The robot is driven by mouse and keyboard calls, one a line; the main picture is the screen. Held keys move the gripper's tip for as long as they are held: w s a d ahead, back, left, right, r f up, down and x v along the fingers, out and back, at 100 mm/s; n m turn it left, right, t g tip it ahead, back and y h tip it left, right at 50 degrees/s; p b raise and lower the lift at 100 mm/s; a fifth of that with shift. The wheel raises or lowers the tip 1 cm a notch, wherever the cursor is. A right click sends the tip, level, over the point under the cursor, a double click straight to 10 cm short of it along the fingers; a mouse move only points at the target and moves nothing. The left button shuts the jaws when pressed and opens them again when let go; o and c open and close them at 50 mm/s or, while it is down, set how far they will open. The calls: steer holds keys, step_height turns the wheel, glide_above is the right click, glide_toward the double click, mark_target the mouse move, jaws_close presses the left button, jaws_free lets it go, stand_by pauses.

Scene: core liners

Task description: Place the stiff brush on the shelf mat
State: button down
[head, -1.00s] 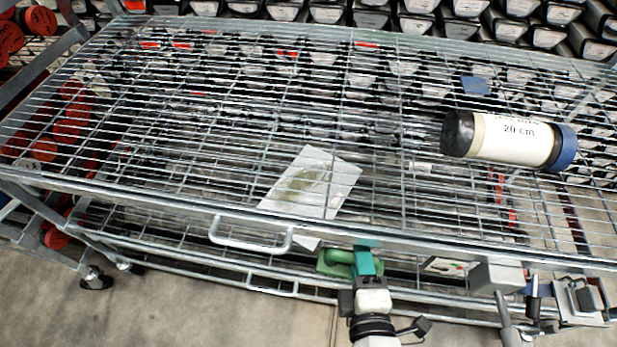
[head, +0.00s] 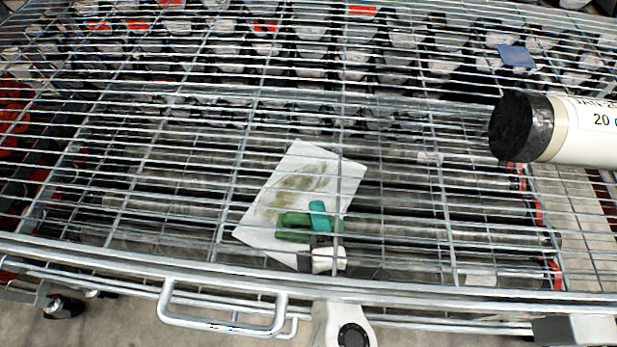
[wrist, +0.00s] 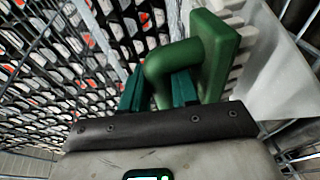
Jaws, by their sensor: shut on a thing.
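The stiff brush (head: 293,226) is green and shows behind the shelf wires in the head view, over the lower part of the mat. In the wrist view the brush (wrist: 213,55) has a looped green handle, a flat block and pale bristles on its right side. My gripper (head: 319,214), with teal fingers, is shut on its handle. The shelf mat (head: 335,176) is a white, brown-stained sheet lying tilted, seen behind the wires. The pale sheet at the right of the wrist view (wrist: 275,95) is close to the bristles. I cannot tell whether they touch.
A wire rack with a front rail (head: 110,262) and a handle (head: 220,325) spans the view; its wires lie between the head camera and my gripper. A black-ended core tube (head: 522,127) lies at right. A blue piece (head: 516,56) is behind it.

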steer(key=shift+f+b+x, duration=0.25)
steer(key=shift+b+x, duration=0.15)
steer(key=shift+x, duration=1.4)
steer(key=shift+f+b+x, duration=0.2)
steer(key=shift+b+x, duration=0.25)
steer(key=shift+x, duration=1.35)
steer(key=shift+f+b+x, duration=0.25)
steer(key=shift+b+x, duration=0.15)
steer(key=shift+x, duration=1.4)
steer(key=shift+s, duration=0.15)
steer(key=shift+f, duration=0.15)
steer(key=c, duration=0.8)
jaws_free()
steer(key=shift+c, duration=0.2)
steer(key=shift+s, duration=0.1)
steer(key=p+v, duration=0.1)
steer(key=v, duration=1.1)
